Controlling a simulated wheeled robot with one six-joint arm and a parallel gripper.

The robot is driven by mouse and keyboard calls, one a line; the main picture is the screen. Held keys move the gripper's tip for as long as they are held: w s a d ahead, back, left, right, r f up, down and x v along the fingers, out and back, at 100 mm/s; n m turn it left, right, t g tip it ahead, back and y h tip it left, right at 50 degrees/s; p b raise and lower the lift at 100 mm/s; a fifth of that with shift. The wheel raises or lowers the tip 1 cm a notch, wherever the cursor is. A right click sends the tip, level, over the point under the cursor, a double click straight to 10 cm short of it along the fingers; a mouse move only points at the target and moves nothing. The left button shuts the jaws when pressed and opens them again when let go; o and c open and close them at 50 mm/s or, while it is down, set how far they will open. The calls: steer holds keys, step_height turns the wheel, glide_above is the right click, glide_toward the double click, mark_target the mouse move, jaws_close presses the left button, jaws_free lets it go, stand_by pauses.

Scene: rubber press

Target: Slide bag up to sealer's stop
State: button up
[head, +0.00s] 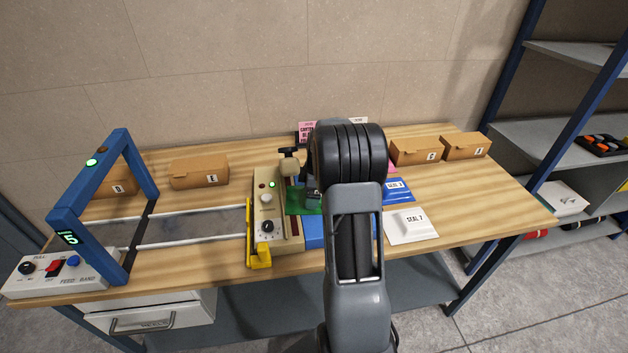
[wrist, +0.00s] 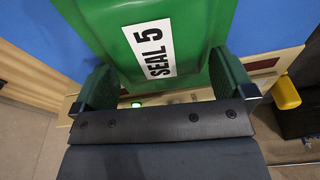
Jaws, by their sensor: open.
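The green bag labelled SEAL 5 (wrist: 150,45) lies on a blue surface (wrist: 265,25), between my gripper's two fingers in the wrist view. In the head view the green bag (head: 294,203) shows beside the beige sealer (head: 265,215), mostly hidden by my arm. My gripper (wrist: 165,85) is open, with one finger on each side of the bag; whether either touches it I cannot tell. The bag's near end reaches the sealer's red-and-beige edge (wrist: 262,67) in the wrist view. A yellow part (head: 260,257) is on the sealer's front; I cannot make out the stop.
A blue bag (head: 398,190) and a white SEAL 7 bag (head: 410,226) lie right of my arm. Cardboard boxes (head: 199,173) (head: 415,151) stand along the back. A blue-arched banding machine (head: 68,222) stands left. Bare wood shows at the right end of the table (head: 490,205).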

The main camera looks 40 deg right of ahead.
step_height(320, 180, up, 13)
steer(key=s+d+b, duration=0.1)
steer(key=shift+d, duration=0.3)
steer(key=shift+s+r, duration=0.1)
